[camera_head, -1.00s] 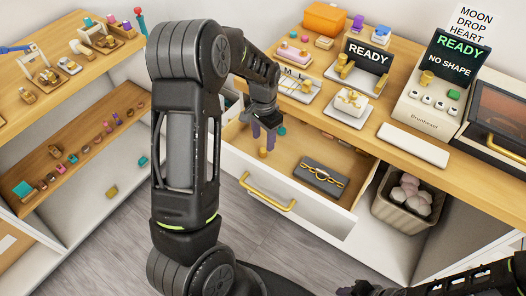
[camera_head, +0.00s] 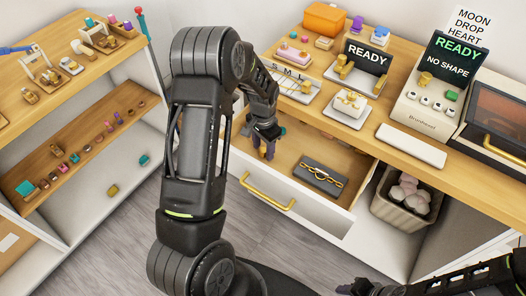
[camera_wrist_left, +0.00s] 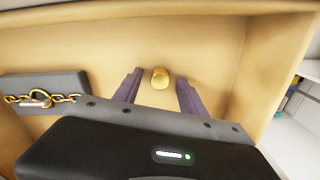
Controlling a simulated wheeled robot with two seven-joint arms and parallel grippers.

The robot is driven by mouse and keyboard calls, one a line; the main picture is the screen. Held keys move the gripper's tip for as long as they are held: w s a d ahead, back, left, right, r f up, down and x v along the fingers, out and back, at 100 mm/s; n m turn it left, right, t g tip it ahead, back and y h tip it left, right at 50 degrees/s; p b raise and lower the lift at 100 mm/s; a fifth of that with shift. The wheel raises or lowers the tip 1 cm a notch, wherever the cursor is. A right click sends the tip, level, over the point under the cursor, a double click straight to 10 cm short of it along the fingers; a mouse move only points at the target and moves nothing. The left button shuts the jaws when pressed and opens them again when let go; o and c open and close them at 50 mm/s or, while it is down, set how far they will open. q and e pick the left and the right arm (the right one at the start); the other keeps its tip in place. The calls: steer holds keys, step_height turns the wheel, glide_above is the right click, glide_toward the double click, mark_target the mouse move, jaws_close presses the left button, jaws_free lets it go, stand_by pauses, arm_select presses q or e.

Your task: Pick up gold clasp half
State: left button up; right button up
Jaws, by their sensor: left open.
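The gold clasp half (camera_wrist_left: 160,78) is a small rounded gold piece on the wooden floor of the open drawer. In the left wrist view it lies between and slightly beyond the tips of my left gripper (camera_wrist_left: 158,88). The purple fingers are apart with nothing held. In the head view my left gripper (camera_head: 265,148) points down into the drawer, and the clasp half is mostly hidden by it. My right gripper (camera_head: 355,289) is at the bottom edge, its jaws too small to judge.
A dark grey pad (camera_head: 320,178) with a gold chain lies in the drawer (camera_head: 287,158), right of my left gripper. It also shows in the left wrist view (camera_wrist_left: 62,82). The drawer walls and the counter edge surround the gripper closely. A basket (camera_head: 407,196) stands below the counter.

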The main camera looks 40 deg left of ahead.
arm_select(q)
steer(key=shift+c, duration=0.2)
jaws_close()
stand_by(0.4)
